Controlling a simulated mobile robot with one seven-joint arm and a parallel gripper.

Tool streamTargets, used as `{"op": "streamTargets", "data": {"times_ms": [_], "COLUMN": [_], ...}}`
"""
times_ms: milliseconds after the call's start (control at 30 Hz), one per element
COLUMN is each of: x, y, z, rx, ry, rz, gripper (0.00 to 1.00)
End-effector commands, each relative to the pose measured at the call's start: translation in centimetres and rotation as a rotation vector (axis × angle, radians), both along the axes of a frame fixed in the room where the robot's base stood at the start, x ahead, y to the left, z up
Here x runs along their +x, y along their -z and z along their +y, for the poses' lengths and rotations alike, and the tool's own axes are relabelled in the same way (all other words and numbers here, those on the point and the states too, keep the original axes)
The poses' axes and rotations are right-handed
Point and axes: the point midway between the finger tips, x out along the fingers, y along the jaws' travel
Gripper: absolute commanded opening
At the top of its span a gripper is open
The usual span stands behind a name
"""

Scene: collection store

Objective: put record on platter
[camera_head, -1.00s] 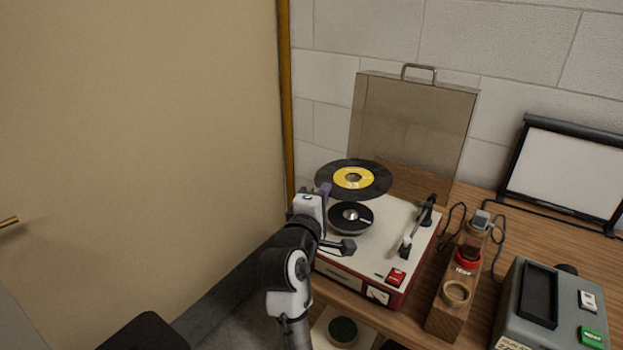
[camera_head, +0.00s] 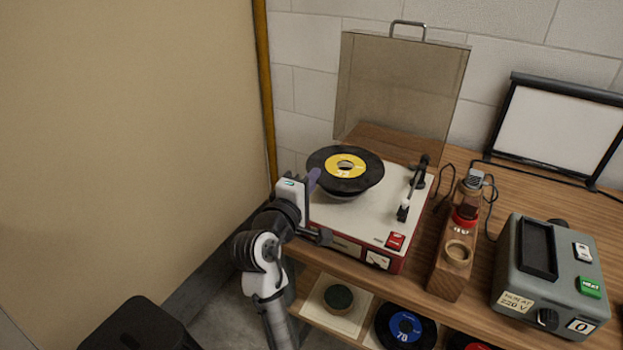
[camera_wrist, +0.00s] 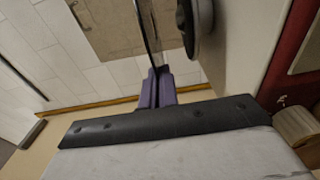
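The black record (camera_head: 361,185) with a yellow label is level over the platter (camera_head: 345,198) of the red and cream record player (camera_head: 376,226). It hides most of the platter and its spindle. My gripper (camera_head: 313,181) is shut on the record's left edge. In the wrist view the record (camera_wrist: 148,32) shows edge-on between the purple fingertips (camera_wrist: 158,88) of my gripper. A gap shows there between the record and the platter (camera_wrist: 203,18), so the record is held a little above it.
The tonearm (camera_head: 413,190) stands right of the platter. The raised clear lid (camera_head: 400,90) is behind. A wooden block with a bottle (camera_head: 448,272) and a grey box (camera_head: 572,262) stand to the right. A blue-label record (camera_head: 406,330) lies on the shelf below.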

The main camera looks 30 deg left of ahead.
Motion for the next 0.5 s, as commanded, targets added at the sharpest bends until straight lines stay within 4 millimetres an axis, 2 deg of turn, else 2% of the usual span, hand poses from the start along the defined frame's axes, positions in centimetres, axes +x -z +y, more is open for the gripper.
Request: {"op": "streamTargets", "data": {"times_ms": [33, 200, 500], "x": [0.0, 0.0, 0.0], "y": [1.2, 2.6, 2.8], "z": [0.0, 0.0, 0.0], "rx": [0.0, 0.0, 0.0], "ry": [0.0, -0.001, 0.0], "rz": [0.0, 0.0, 0.0], "gripper": [0.0, 0.0, 0.0]}}
